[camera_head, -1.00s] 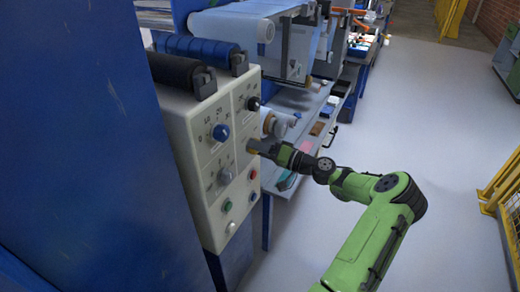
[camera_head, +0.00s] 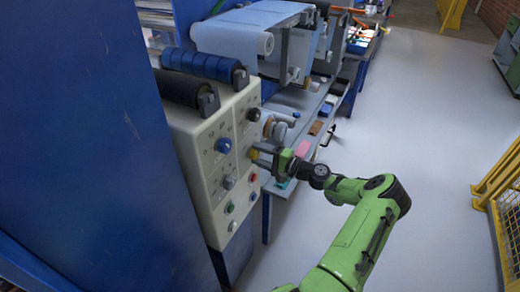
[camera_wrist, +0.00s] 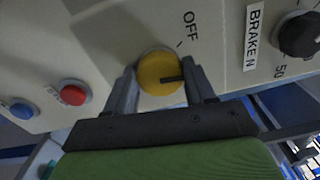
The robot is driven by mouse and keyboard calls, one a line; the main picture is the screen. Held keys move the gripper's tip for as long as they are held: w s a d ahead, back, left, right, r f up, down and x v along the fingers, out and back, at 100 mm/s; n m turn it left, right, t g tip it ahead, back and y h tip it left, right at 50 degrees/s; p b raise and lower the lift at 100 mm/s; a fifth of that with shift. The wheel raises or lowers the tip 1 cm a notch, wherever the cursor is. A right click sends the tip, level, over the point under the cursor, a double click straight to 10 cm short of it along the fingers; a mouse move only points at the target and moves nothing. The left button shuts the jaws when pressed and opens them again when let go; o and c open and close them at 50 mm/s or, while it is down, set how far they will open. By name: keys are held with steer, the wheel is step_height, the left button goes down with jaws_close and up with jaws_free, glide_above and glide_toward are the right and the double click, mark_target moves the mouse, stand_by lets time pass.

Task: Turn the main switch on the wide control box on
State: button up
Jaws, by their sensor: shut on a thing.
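The wide control box (camera_head: 200,150) is cream-coloured and stands at the left in the head view, with knobs and buttons on its front. The main switch is a round yellow knob (camera_wrist: 161,73) with a dark line across it; the label OFF (camera_wrist: 190,26) is beside it. It shows small in the head view (camera_head: 253,153). My gripper (camera_wrist: 162,84) has one finger on each side of the yellow knob and is shut on it. The dark line points to the right in the wrist view, while OFF lies above right of the knob. My gripper also shows in the head view (camera_head: 262,157).
A red button (camera_wrist: 73,93) and a blue button (camera_wrist: 22,110) are at the left. Blue and black rollers (camera_head: 205,66) lie atop the box. Open floor (camera_head: 430,130) is at the right.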

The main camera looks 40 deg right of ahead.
steer(key=m+p, duration=0.2)
steer(key=m, duration=0.3)
steer(key=shift+m+p, duration=0.3)
stand_by(0.4)
steer(key=o, duration=1.1)
steer(key=shift+c, duration=0.2)
steer(key=shift+s, duration=0.1)
steer(key=v, duration=1.5)
steer(key=shift+s+p, duration=0.3)
steer(key=shift+d, duration=0.1)
